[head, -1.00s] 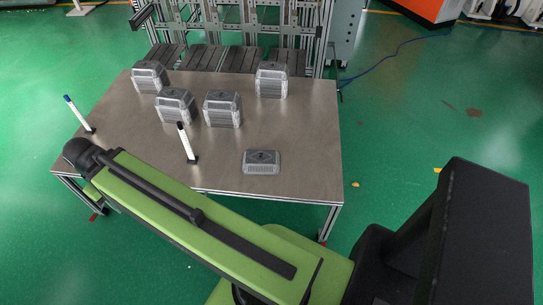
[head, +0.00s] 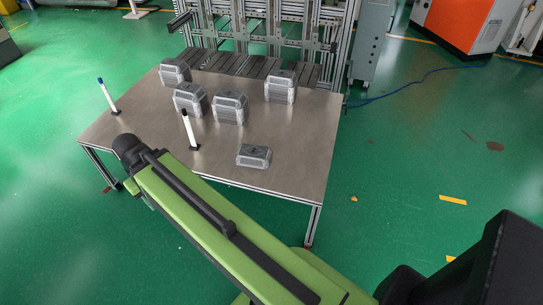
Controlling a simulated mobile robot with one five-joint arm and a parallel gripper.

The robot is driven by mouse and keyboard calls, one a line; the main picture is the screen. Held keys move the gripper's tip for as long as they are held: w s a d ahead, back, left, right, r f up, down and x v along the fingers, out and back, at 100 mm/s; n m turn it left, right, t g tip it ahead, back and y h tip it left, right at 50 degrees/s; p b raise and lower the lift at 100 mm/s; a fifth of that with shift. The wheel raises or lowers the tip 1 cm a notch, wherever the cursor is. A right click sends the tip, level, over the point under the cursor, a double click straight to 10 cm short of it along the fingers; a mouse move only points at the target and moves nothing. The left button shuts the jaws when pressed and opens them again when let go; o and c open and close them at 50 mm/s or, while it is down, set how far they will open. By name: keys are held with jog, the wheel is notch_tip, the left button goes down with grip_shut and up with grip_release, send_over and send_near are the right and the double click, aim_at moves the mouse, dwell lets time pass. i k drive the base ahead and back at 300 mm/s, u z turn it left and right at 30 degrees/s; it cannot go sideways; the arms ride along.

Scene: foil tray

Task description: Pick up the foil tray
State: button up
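A single grey foil tray (head: 254,156) lies low and flat near the front right of the metal-topped table (head: 305,150). Several taller grey blocks that look like stacks of similar trays stand behind it, one (head: 230,108) just behind and to its left and one (head: 281,87) at the back right. My green arm crosses the lower picture, and its dark joint shows at the table's front left. My gripper is not in view. Nothing is seen touching the single tray.
Two white upright posts stand on the table, one (head: 190,130) left of the single tray and one (head: 108,97) at the left edge. A metal frame rack (head: 270,30) stands behind the table. Green floor is open to the right.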

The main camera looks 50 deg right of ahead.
aim_at(250, 155)
jog(key=u, duration=0.15)
jog(key=i, duration=1.4)
jog(key=z, duration=0.05)
